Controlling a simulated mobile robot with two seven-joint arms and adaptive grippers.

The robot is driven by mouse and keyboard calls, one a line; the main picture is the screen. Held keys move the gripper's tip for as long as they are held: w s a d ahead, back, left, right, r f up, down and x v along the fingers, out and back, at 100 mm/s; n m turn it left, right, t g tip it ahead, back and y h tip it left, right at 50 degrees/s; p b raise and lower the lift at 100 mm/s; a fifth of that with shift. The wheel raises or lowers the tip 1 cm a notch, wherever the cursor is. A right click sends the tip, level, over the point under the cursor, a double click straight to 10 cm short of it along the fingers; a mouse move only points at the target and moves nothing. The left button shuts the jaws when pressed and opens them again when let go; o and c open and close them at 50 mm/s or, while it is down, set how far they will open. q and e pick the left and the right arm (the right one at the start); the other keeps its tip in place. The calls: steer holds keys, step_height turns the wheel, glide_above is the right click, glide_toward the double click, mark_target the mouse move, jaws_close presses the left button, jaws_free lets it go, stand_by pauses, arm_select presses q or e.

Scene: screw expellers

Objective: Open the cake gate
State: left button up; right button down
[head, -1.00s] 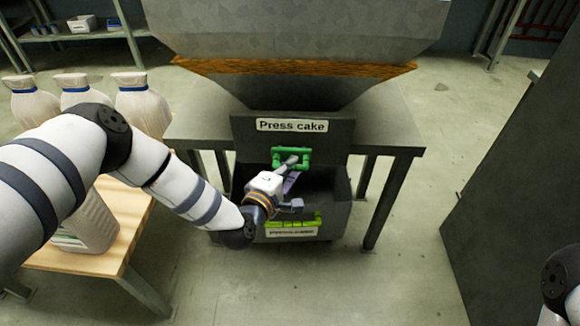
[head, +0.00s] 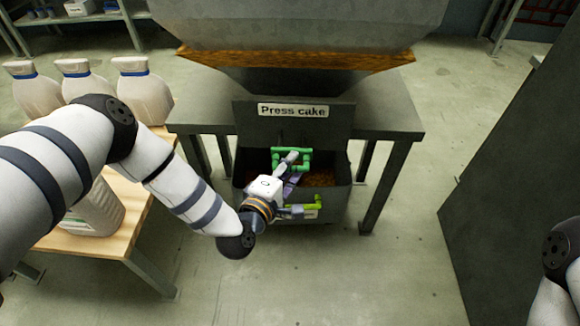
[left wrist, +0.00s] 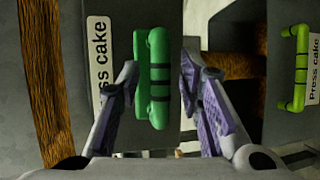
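The cake gate (left wrist: 120,110) is a dark grey panel with a "Press cake" label, which also shows in the head view (head: 293,110). Its green handle (head: 291,159) has black bands and shows in the left wrist view (left wrist: 158,78). My left gripper (head: 298,185) is at the handle. In the left wrist view its two purple-padded fingers (left wrist: 158,72) stand apart, one on each side of the handle, with a gap visible at the right finger. Whether the left finger touches is unclear. Only part of my right arm shows at the right edge; its gripper is out of view.
A dark bin (head: 335,205) with brown cake and a yellow-green handle (left wrist: 300,68) stands under the grey table (head: 395,110). White jugs (head: 145,95) crowd the wooden table (head: 130,240) at left. A dark panel (head: 515,170) stands at right; floor between is clear.

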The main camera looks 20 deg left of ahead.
arm_select(q)
steer(key=v, duration=1.2)
steer(key=shift+d, duration=0.1)
